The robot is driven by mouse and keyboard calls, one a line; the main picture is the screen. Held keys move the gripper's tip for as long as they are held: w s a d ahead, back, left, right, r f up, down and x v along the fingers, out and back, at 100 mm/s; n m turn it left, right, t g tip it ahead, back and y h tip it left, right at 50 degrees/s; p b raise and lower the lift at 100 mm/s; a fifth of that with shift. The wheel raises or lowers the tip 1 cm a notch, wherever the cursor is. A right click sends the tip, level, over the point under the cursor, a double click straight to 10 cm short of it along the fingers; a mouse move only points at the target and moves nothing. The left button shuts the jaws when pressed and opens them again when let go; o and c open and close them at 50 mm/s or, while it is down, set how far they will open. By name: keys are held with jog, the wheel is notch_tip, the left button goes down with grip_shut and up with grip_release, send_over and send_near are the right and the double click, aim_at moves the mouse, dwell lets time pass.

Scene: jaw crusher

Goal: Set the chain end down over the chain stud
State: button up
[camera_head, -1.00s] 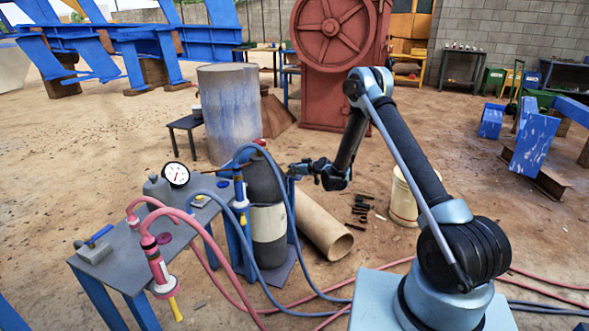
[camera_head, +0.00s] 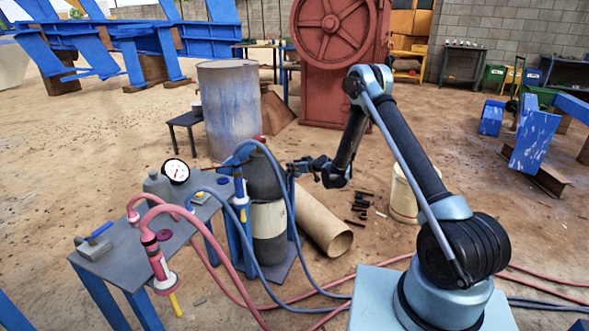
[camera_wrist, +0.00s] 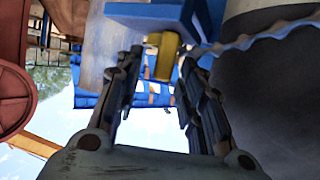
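My gripper (camera_wrist: 160,62) is open in the wrist view, with one finger on each side of a yellow, brass-like stud (camera_wrist: 166,52). The stud sticks out of a blue bracket (camera_wrist: 160,14) and shows between the fingertips. A pale metal chain (camera_wrist: 262,38) runs in from the upper right across the dark cylinder and reaches the stud area near the right fingertip. I cannot tell whether its end link is around the stud or beside it. In the head view my gripper (camera_head: 298,165) is at the right side of the dark gas cylinder (camera_head: 266,178); the chain is too small to make out there.
A grey bench (camera_head: 120,262) with a gauge (camera_head: 176,171) stands left of the cylinder. Blue hoses (camera_head: 255,250) and pink hoses (camera_head: 205,265) loop in front. A cardboard tube (camera_head: 322,225) and a cream bucket (camera_head: 403,195) are on the ground at right.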

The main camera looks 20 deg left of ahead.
jog(key=v, duration=1.2)
jog(key=shift+f, duration=0.1)
jog(key=s+d+r+m+h, duration=0.2)
jog(key=s+d+r, duration=0.1)
jog(key=d+r, duration=0.9)
jog(key=s+d+r+m+g+h, duration=0.2)
jog(key=s+d+r+h, duration=0.1)
jog(key=s+d+r, duration=0.75)
jog(key=s+d+m+g+h, duration=0.1)
jog(key=s+d+m+h, duration=0.2)
jog(key=s+d, duration=1.15)
jog(key=s+d+f+m+g+h, duration=0.1)
jog(key=s+d+f+m, duration=0.1)
jog(key=s+d, duration=0.3)
jog(key=s+d+f+m+g+h, duration=0.1)
jog(key=s+d, duration=0.5)
jog(key=s, duration=0.8)
notch_tip(320, 180, down, 3)
jog(key=shift+d+r+m+h, duration=0.2)
jog(key=shift+d+m+h, duration=0.05)
jog(key=shift+m+h, duration=0.35)
